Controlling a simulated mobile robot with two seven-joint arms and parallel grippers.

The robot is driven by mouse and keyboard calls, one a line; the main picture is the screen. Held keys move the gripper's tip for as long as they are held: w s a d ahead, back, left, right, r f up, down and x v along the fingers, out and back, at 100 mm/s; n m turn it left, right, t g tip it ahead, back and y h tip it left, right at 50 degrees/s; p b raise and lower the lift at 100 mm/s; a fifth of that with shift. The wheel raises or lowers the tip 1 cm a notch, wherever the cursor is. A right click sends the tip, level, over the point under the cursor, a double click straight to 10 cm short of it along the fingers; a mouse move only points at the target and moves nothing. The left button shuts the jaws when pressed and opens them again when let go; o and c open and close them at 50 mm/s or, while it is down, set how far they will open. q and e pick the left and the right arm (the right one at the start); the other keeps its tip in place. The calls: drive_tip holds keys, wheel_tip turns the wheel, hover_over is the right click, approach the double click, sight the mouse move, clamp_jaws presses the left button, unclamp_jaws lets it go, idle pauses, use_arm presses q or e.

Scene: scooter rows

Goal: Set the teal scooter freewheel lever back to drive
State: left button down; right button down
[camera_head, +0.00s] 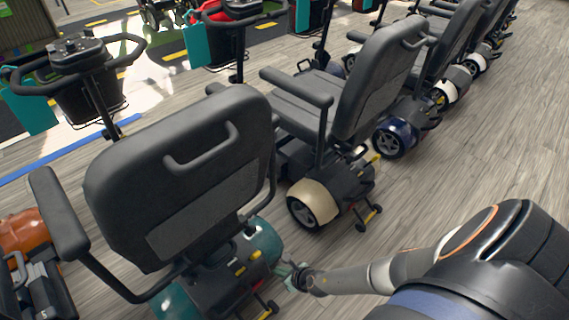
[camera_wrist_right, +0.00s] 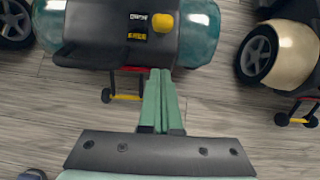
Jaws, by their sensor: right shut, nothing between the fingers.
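The teal scooter is nearest, seen from behind its grey seat, with its teal rear cover (camera_head: 262,246) low beside my right gripper (camera_head: 290,272). In the wrist view its dark rear housing (camera_wrist_right: 98,30) lies between teal covers (camera_wrist_right: 198,34), with a yellow knob (camera_wrist_right: 162,22) beside a label. Below the housing hangs a thin frame with a yellow bar (camera_wrist_right: 126,97), a small wheel and a red part (camera_wrist_right: 133,69). I cannot tell for certain which part is the freewheel lever. My right gripper (camera_wrist_right: 160,72) is shut and empty, its green fingertips reaching the housing's lower edge in the picture. My left gripper is out of view.
A cream-covered scooter (camera_head: 318,203) stands to the right of the teal one, and a blue-covered one (camera_head: 395,138) stands beyond. An orange scooter (camera_head: 22,232) is at the far left. The wooden floor (camera_head: 480,165) is open at the right.

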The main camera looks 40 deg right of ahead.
use_arm(q)
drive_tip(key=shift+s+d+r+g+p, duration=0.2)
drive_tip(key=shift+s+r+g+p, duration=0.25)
drive_tip(key=shift+p, duration=0.4)
use_arm(e)
drive_tip(key=shift+v, duration=1.7)
drive_tip(key=shift+w, duration=0.1)
